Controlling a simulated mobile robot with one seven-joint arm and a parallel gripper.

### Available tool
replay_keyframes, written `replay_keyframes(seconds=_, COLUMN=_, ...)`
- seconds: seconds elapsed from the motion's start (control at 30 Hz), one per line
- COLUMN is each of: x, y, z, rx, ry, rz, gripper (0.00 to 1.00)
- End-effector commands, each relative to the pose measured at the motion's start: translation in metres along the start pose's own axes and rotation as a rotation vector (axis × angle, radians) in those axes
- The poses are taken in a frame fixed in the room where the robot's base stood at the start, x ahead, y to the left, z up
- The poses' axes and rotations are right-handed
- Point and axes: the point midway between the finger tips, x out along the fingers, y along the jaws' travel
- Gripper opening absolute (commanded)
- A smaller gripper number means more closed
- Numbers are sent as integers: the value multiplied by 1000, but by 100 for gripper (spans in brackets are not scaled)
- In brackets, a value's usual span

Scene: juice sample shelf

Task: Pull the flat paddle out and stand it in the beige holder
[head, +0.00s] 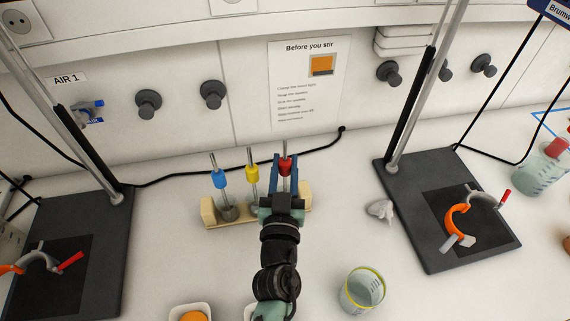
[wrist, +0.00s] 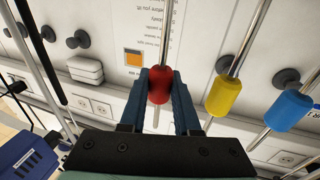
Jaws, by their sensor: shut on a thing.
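My gripper (head: 284,172) is shut on the red grip (head: 286,165) of a thin metal-rod tool; the wrist view shows the red grip (wrist: 161,86) between my two blue fingers. The rod runs past the grip at both ends. The tool's lower end is hidden, so I cannot tell its shape or whether it still sits in the rack. The beige holder (head: 208,213) is a low rack under my gripper. A blue-gripped tool (head: 219,180) and a yellow-gripped tool (head: 252,174) stand at it, left of the red one. The blue one's lower end looks dark and round.
A yellow-rimmed beaker (head: 362,291) stands right of my arm. A small white object (head: 381,210) lies behind it. Dark stand bases (head: 440,215) with rods and orange clamps (head: 457,222) flank the bench. A black cable (head: 200,178) runs behind the rack.

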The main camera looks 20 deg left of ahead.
Motion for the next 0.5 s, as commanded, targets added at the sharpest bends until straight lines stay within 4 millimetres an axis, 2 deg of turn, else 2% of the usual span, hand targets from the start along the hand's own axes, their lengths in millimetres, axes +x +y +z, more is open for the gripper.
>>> replay_keyframes(seconds=0.03, x=0, y=0, z=0, rx=0, ry=1, rz=0, gripper=34)
replay_keyframes(seconds=0.2, x=0, y=0, z=0, rx=0, ry=1, rz=0, gripper=65)
replay_keyframes(seconds=0.5, x=-1, y=0, z=0, rx=0, ry=-1, rz=0, gripper=66)
